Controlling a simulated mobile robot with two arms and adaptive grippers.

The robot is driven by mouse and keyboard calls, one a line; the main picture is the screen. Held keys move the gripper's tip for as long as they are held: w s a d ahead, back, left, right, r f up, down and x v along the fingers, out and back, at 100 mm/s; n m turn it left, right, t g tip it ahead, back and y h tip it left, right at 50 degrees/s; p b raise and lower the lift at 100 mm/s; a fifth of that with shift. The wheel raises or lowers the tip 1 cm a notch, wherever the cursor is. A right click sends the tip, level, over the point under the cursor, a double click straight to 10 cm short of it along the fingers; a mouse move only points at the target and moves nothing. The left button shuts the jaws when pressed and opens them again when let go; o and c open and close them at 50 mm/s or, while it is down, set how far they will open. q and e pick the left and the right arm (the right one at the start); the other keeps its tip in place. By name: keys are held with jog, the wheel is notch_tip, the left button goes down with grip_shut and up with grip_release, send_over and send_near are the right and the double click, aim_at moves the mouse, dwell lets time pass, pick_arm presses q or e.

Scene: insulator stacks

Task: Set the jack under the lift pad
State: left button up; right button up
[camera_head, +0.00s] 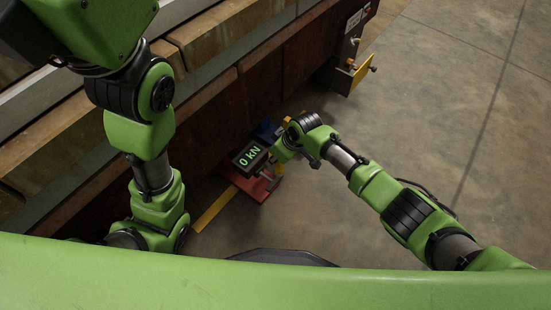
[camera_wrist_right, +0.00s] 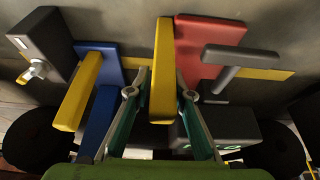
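The jack has a red base (camera_head: 247,186), also in the right wrist view (camera_wrist_right: 208,38). A dark box (camera_head: 250,157) beside the base shows "0 kN" in green. A yellow upright bar (camera_wrist_right: 163,60) rises beside the red base. My right gripper (camera_wrist_right: 163,88) has its fingers close on both sides of this bar and looks shut on it; contact is partly hidden. In the head view my right wrist covers much of the jack. I cannot clearly make out the lift pad. My left gripper is not in view.
A blue part (camera_wrist_right: 98,100) with another yellow bar (camera_wrist_right: 78,92) stands close beside the gripper. A grey box (camera_wrist_right: 40,45) with a silver fitting is left of it. A yellow floor strip (camera_head: 212,211) runs beneath. The stack's dark side (camera_head: 262,90) is close; open floor (camera_head: 440,120) lies right.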

jog(key=shift+s+a, duration=0.25)
jog(key=shift+a, duration=0.15)
jog(key=v, duration=1.2)
jog(key=shift+w+d, duration=0.35)
